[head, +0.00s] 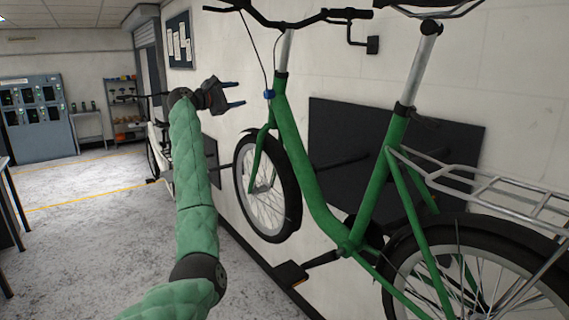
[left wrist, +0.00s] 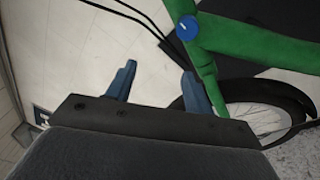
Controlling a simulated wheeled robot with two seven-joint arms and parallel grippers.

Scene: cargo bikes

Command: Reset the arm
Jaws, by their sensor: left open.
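My left arm, in a green quilted cover, rises from the bottom of the head view. Its gripper (head: 232,96) is raised, with its two fingers apart and nothing between them. It is left of the green cargo bike's (head: 297,150) head tube, apart from it in the picture. In the left wrist view the two blue fingers of the left gripper (left wrist: 158,88) are apart and empty. The green frame (left wrist: 255,45) with a round blue part (left wrist: 187,27) and the front wheel (left wrist: 262,112) show beyond them. My right gripper is in neither view.
The green bike is held off the floor in front of a black wall panel (head: 395,135). A white bike (head: 160,140) stands farther back. A grey cabinet (head: 35,115) and a shelf (head: 126,112) are at the back left.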

